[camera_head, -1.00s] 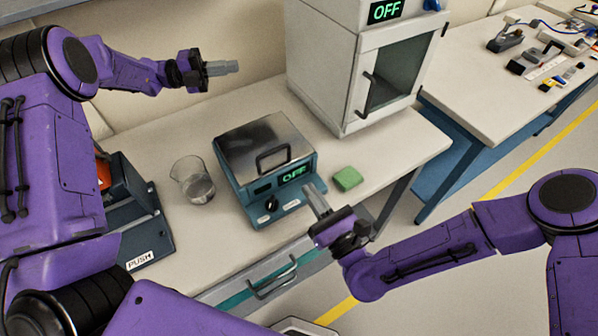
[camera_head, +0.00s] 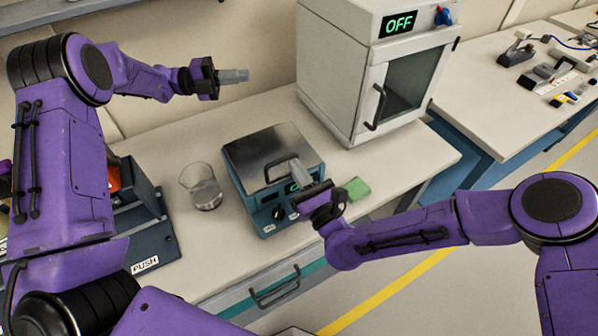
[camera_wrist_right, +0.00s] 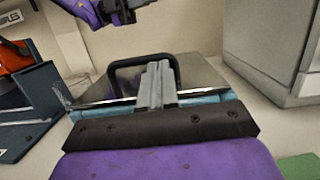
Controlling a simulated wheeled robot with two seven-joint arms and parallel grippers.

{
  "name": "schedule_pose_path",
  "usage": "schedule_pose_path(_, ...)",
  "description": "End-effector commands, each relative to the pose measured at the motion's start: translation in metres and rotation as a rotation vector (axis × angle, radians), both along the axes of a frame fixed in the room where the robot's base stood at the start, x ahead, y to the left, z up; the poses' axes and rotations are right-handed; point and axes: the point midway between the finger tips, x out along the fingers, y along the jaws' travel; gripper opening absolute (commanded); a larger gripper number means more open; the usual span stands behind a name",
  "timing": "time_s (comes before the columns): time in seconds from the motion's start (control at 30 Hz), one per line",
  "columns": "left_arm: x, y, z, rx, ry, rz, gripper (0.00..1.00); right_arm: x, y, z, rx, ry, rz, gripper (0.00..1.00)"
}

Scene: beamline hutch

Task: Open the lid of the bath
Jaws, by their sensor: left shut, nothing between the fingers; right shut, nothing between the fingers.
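The bath (camera_head: 252,190) is a teal box on the bench with a flat steel lid (camera_head: 262,145), which is shut. The lid has a dark handle (camera_head: 277,165) at its front, also seen in the right wrist view (camera_wrist_right: 127,63). My right gripper (camera_head: 297,166) is shut and empty. Its fingertips are at the handle and overlap it in the head view. In the right wrist view the fingers lie across the handle's loop; I cannot tell whether they touch it. My left gripper (camera_head: 246,75) is shut and empty, in the air behind the bath.
A glass beaker (camera_head: 204,188) stands left of the bath. A green block (camera_head: 357,189) lies to its right. A white oven-like cabinet (camera_head: 335,75) with an OFF display stands behind right. A device marked PUSH (camera_head: 150,245) is at left.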

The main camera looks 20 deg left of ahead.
Motion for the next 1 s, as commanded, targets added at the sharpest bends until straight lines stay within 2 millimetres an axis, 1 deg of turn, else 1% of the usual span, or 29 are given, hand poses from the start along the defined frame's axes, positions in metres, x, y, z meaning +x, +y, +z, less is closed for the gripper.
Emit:
schedule_pose_path(0.03, 0.000, 0.000, 0.000, 0.000, 0.000, 0.000, 0.00, 0.002, 0.001, 0.006, 0.002, -0.003, 0.000, 0.00)
schedule_pose_path(0.13, 0.000, 0.000, 0.000, 0.000, 0.000, 0.000, 0.00, 0.003, 0.004, 0.014, 0.001, -0.001, 0.000, 0.00)
schedule_pose_path(0.37, 0.000, 0.000, 0.000, 0.000, 0.000, 0.000, 0.00, 0.003, 0.004, 0.014, -0.001, -0.001, 0.001, 0.00)
schedule_pose_path(0.47, 0.000, 0.000, 0.000, 0.000, 0.000, 0.000, 0.30, 0.003, 0.004, 0.014, 0.000, -0.001, 0.000, 0.00)
schedule_pose_path(0.5, 0.000, 0.000, 0.000, 0.000, 0.000, 0.000, 0.37, 0.003, 0.004, 0.014, 0.000, -0.001, 0.000, 0.00)
schedule_pose_path(0.8, -0.001, 0.002, 0.000, 0.000, 0.000, 0.001, 0.37, 0.003, 0.004, 0.014, 0.000, -0.001, 0.000, 0.00)
schedule_pose_path(0.87, -0.004, 0.008, 0.000, 0.000, -0.001, 0.002, 0.37, 0.003, 0.004, 0.014, 0.000, -0.001, 0.000, 0.00)
schedule_pose_path(0.97, -0.013, 0.026, 0.000, -0.002, -0.001, 0.004, 0.37, 0.003, 0.004, 0.014, 0.000, -0.001, 0.000, 0.00)
schedule_pose_path(1.0, -0.018, 0.036, 0.000, -0.002, -0.002, 0.005, 0.37, 0.003, 0.004, 0.014, 0.000, -0.001, 0.000, 0.00)
